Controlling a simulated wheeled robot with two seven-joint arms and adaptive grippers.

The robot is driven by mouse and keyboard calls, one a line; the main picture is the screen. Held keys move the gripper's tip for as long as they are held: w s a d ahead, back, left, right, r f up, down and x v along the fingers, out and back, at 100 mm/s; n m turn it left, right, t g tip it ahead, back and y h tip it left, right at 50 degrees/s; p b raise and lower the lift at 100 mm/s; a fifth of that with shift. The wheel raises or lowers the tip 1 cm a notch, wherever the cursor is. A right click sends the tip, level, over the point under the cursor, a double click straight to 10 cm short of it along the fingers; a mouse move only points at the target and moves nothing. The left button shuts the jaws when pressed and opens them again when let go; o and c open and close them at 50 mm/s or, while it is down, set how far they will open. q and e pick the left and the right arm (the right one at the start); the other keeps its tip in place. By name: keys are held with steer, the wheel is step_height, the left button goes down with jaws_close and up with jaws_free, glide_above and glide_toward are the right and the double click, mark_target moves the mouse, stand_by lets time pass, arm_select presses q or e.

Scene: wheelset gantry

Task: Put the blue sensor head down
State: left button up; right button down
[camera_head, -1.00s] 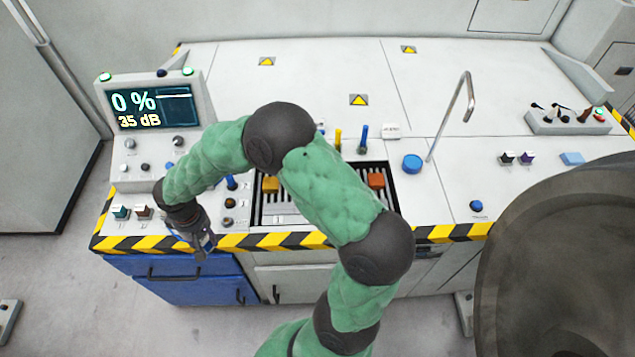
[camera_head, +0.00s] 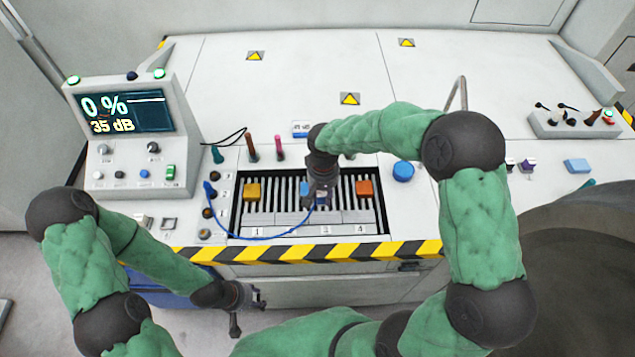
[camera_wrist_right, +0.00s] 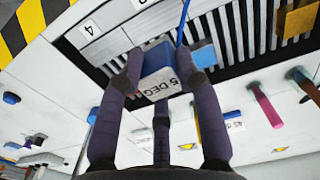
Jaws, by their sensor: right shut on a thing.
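The blue sensor head (camera_wrist_right: 157,58), a small block with a white "5 DEG" label, is between the fingers of my right gripper (camera_wrist_right: 157,78) in the right wrist view. In the head view my right gripper (camera_head: 318,196) is shut on it over the slotted bed (camera_head: 283,218), between the yellow block (camera_head: 253,191) and the orange block (camera_head: 365,188). The gripper hides most of the head there. Whether the head touches the bed is unclear. A blue cable (camera_head: 262,239) loops to it from the left. My left gripper (camera_head: 248,305) is open and empty before the bench front.
A console (camera_head: 125,125) showing 0 % and 35 dB stands at the left. Upright pegs (camera_head: 252,148) stand behind the bed, and a blue round knob (camera_head: 403,171) to its right. A large dark round body (camera_head: 570,260) fills the lower right.

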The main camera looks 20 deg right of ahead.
steer(key=w+a+m+b, duration=0.3)
steer(key=a+m+b, duration=0.5)
steer(key=m, duration=1.1)
steer(key=w+d+f+b, duration=0.1)
steer(key=w+d+f, duration=0.1)
steer(key=w, duration=0.1)
steer(key=w+d+f+b, duration=0.1)
steer(key=w+d+f, duration=0.1)
steer(key=w+f, duration=0.1)
steer(key=w+d+f+b, duration=0.1)
steer(key=w+d+f, duration=0.1)
steer(key=w+f, duration=0.1)
steer(key=shift+w+d+f+b, duration=0.15)
steer(key=shift+w+d+b, duration=0.15)
steer(key=shift+w+d, duration=0.1)
steer(key=shift+w+d+f, duration=0.2)
steer(key=shift+w+f, duration=0.05)
steer(key=shift+f, duration=0.2)
step_height(320, 180, down, 3)
steer(key=shift+f+b, duration=0.1)
steer(key=shift+b, duration=1.1)
